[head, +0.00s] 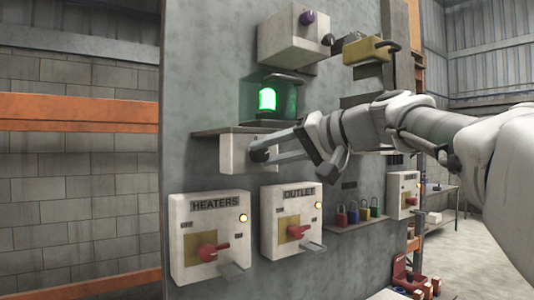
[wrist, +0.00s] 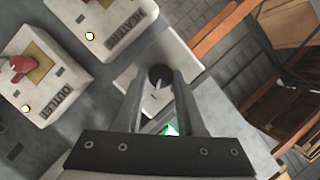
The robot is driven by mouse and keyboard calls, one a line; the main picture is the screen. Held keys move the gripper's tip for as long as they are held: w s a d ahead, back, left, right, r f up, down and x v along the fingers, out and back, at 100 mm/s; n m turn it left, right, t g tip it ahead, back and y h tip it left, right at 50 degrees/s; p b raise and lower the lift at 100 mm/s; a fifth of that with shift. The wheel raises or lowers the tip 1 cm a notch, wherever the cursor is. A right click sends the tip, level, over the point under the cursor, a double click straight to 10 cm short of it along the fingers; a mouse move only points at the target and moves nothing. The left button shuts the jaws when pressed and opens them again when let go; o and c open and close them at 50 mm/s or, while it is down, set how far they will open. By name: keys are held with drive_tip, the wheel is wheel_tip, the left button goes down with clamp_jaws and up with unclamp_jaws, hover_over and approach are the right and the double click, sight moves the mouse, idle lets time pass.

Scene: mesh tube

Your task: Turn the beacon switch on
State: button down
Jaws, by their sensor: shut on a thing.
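The beacon switch is a pale box (head: 236,155) on the grey panel, under a small shelf. Its dark round knob (wrist: 159,73) sits between the two fingers of my gripper (wrist: 160,82) in the wrist view. The fingers are closed on the knob, which they partly hide. In the head view my gripper (head: 264,154) reaches in from the right to the box. The beacon (head: 267,99), above the shelf, glows bright green inside a clear cover. A patch of its green light also shows between the fingers in the wrist view.
The HEATERS box (head: 208,275) and OUTLET box (head: 270,250), with red handles, are below. Several coloured padlocks (head: 357,214) line a small shelf to the right. A box with a purple knob (head: 307,17) is above. An orange rack (head: 75,112) stands at left.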

idle(0.3)
drive_tip(key=c, duration=0.5)
unclamp_jaws()
drive_tip(key=v, duration=1.7)
drive_tip(key=shift+s+d+p, duration=0.15)
drive_tip(key=shift+s+p, duration=0.05)
drive_tip(key=shift+p, duration=0.1)
drive_tip(key=s+f+g+h+p, duration=0.1)
drive_tip(key=s+f+h, duration=0.3)
drive_tip(key=f, duration=0.7)
drive_tip(key=s+f+g+h+p, duration=0.1)
drive_tip(key=s+f+h, duration=0.3)
drive_tip(key=f, duration=0.8)
drive_tip(key=s+f+g+h+p, duration=0.1)
drive_tip(key=s+f+h+p, duration=0.2)
drive_tip(key=s+f, duration=0.3)
drive_tip(key=shift+s+f+m+g+h, duration=0.2)
drive_tip(key=shift+f+h, duration=0.1)
drive_tip(key=shift+f, duration=1.05)
drive_tip(key=shift+s+f+m+g+h, duration=0.1)
drive_tip(key=shift+f+g+h, duration=0.15)
drive_tip(key=shift+f, duration=1.1)
